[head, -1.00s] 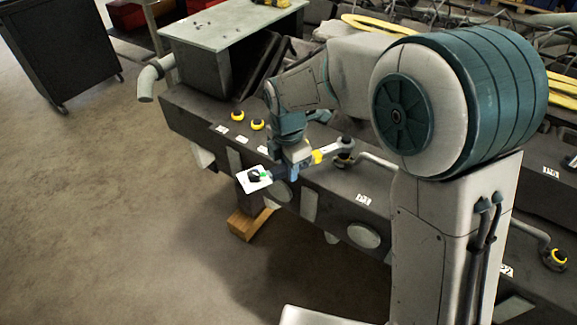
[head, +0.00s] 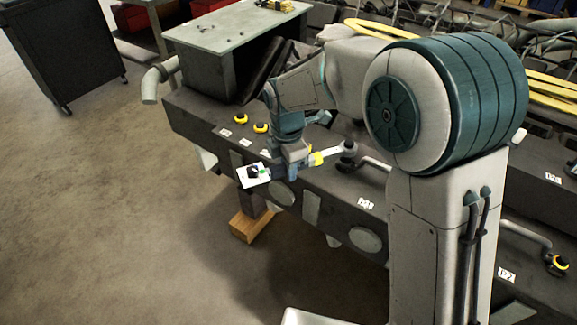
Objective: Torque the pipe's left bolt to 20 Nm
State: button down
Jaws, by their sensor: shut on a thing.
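My gripper (head: 291,168) is shut on a torque wrench (head: 326,156), around its blue-grey handle near a yellow band. The wrench lies across the dark engine block, its ring head (head: 348,149) at the left end of a short grey pipe (head: 376,164). The head appears to sit over the pipe's left bolt, which it mostly hides; whether it is fully seated I cannot tell. A white panel with black and green marks (head: 253,175) shows at the handle's near end. Its reading is too small to make out.
Two yellow-ringed bolts (head: 260,128) stand on the engine block (head: 195,112) to the left. Another pipe with a yellow-ringed bolt (head: 556,264) is at the lower right. A grey-topped table (head: 236,27) stands behind. The floor in front is clear, apart from a wood block (head: 247,226).

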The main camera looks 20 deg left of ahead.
jog(key=shift+w+a+r, duration=0.1)
jog(key=shift+w+a, duration=0.15)
jog(key=shift+w+a+m, duration=0.2)
jog(key=shift+w+m, duration=0.05)
jog(key=shift+m, duration=0.15)
dwell(0.4)
jog(key=shift+w+a+m+p, duration=0.2)
jog(key=shift+w+m+p, duration=0.1)
jog(key=shift+w, duration=0.05)
jog(key=shift+w+a, duration=0.1)
jog(key=shift+w, duration=0.05)
jog(key=shift+w+a+m, duration=0.15)
jog(key=shift+w+m, duration=0.1)
jog(key=shift+m, duration=0.05)
jog(key=shift+s, duration=0.1)
jog(key=shift+s+d+n, duration=0.8)
jog(key=shift+s+n, duration=0.2)
jog(key=shift+s, duration=0.15)
